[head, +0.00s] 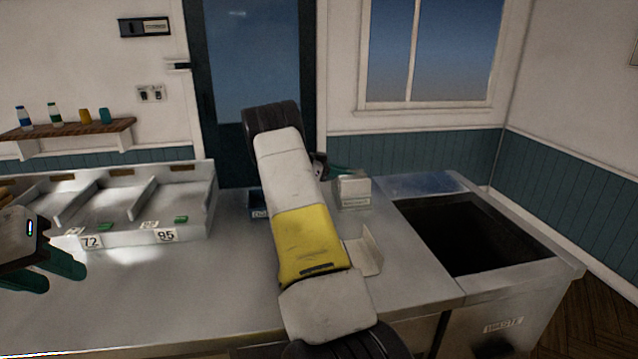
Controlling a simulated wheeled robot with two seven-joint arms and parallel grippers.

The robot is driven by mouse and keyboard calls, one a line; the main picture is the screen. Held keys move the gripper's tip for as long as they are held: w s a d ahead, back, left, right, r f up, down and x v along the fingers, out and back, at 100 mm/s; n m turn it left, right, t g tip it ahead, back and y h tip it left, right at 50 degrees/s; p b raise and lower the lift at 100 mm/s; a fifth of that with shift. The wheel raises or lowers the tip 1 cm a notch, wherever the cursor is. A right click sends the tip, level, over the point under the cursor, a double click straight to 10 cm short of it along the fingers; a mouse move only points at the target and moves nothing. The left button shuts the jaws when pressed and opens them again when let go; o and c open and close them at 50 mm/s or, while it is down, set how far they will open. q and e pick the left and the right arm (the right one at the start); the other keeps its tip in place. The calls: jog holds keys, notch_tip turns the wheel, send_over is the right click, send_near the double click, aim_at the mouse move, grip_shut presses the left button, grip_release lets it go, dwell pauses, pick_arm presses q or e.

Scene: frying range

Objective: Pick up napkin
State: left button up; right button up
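I cannot make out a separate napkin. A small white box (353,191), possibly a napkin dispenser, stands near the back edge of the steel counter, just right of my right forearm. My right gripper (340,172) is mostly hidden behind my own arm; only a dark part and a green finger show, at the top of the box. I cannot tell whether it touches the box or holds anything. My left gripper (66,266) is over the counter at the left edge, with green fingers partly cut off by the frame. Its opening is unclear, and I see nothing in it.
A divided metal tray (125,238) with number tags stands at left. A pale folded holder (366,251) and a dark box (257,205) flank my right arm. A waste opening (475,235) lies at right. The front-left counter (170,300) is clear. Bottles stand on a wall shelf (70,131).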

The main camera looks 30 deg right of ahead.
jog(key=x, duration=0.3)
jog(key=shift+d, duration=0.35)
jog(key=shift+s, duration=0.1)
grip_shut()
notch_tip(320, 180, up, 28)
dwell(0.3)
